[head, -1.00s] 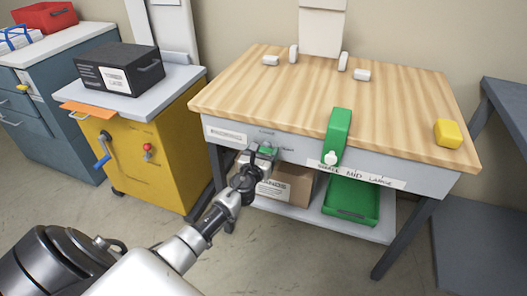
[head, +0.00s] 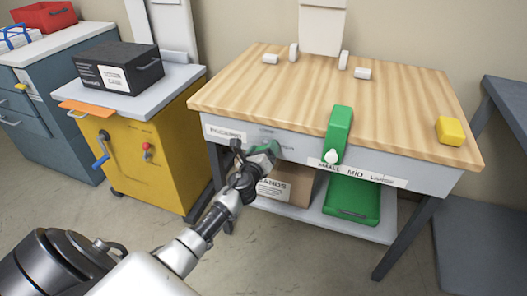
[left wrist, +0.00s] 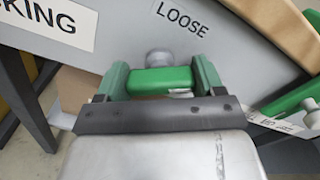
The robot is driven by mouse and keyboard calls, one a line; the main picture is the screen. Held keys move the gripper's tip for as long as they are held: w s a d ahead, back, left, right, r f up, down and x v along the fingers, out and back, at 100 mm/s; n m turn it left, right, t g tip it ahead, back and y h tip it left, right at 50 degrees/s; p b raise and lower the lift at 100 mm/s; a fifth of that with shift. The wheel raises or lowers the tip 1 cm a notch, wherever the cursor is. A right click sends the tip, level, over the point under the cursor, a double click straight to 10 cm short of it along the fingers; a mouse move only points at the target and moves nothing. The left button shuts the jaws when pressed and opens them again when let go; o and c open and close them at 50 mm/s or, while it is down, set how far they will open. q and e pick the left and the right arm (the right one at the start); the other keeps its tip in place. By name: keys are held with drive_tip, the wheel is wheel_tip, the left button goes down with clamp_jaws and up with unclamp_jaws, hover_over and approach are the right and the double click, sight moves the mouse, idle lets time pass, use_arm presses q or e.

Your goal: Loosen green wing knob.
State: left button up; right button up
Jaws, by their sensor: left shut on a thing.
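The green wing knob (head: 276,147) is on the grey front apron of the wood-topped bench, near its left end. In the left wrist view its green bar (left wrist: 160,80) lies crosswise in front of a round grey hub, below a label reading LOOSE (left wrist: 180,18). My left gripper (head: 267,155) is at the apron, shut on the knob. In the left wrist view the jaws (left wrist: 162,82) stand at both ends of the bar. In the head view the gripper partly covers the knob. My right gripper is not in view.
A green lever (head: 338,133) with a white tip sits right of the knob, above a SMALL MID LARGE label (head: 362,174). A cardboard box (head: 288,184) and green tray (head: 352,200) are on the lower shelf. A yellow cabinet (head: 150,150) stands left; floor in front is clear.

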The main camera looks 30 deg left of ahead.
use_arm(q)
drive_tip(key=n, duration=0.2)
drive_tip(key=shift+f+n, duration=0.1)
drive_tip(key=shift+n, duration=0.3)
drive_tip(key=n, duration=0.2)
drive_tip(key=shift+n+b, duration=0.3)
drive_tip(key=shift+n, duration=0.1)
drive_tip(key=n, duration=0.4)
drive_tip(key=shift+n, duration=0.7)
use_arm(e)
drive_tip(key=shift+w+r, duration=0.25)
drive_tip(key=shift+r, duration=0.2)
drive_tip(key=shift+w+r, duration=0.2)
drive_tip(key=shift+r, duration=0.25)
use_arm(q)
drive_tip(key=shift+n, duration=0.3)
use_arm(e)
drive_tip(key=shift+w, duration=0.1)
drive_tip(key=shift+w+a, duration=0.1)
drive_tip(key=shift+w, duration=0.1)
use_arm(q)
drive_tip(key=o, duration=0.9)
drive_tip(key=shift+o, duration=0.2)
